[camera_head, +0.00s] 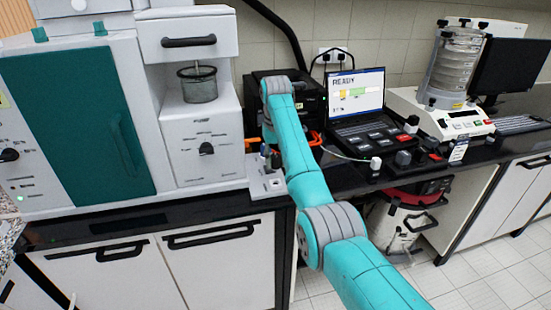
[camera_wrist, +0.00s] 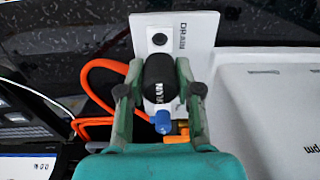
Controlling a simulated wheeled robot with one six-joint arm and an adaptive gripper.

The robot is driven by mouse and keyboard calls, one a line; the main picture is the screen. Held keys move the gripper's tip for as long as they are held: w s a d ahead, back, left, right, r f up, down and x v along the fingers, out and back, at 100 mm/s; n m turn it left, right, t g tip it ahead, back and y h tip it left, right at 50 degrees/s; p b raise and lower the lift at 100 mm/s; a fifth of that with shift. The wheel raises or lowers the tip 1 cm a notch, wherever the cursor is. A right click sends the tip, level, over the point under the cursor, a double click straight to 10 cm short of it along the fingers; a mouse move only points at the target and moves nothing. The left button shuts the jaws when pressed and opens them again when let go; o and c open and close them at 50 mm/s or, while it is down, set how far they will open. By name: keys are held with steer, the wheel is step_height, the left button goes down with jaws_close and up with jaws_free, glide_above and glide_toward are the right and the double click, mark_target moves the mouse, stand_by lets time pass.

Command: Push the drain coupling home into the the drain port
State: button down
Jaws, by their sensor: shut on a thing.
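The drain coupling (camera_wrist: 160,80) is a dark rounded piece with pale lettering, seen in the wrist view between the fingers of my gripper (camera_wrist: 158,72). The gripper is shut on its two sides. Just beyond it lies a white plate (camera_wrist: 190,42) lettered DRAIN, with a round black spot (camera_wrist: 160,39) that looks like the drain port. The coupling appears short of the spot in the picture; its depth and any contact cannot be told. In the head view my arm hides most of the gripper; the white plate (camera_head: 268,187) shows at the counter edge.
An orange hose (camera_wrist: 93,78) loops left of the gripper. A blue piece (camera_wrist: 163,122) and a brass fitting (camera_wrist: 183,130) sit near the coupling. A white machine (camera_head: 205,145) stands close on the left; a laptop (camera_head: 358,100) stands right. Dark counter lies between.

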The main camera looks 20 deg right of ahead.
steer(key=shift+f, duration=2.65)
steer(key=shift+f, duration=0.35)
steer(key=c, duration=0.7)
jaws_free()
steer(key=shift+r, duration=0.1)
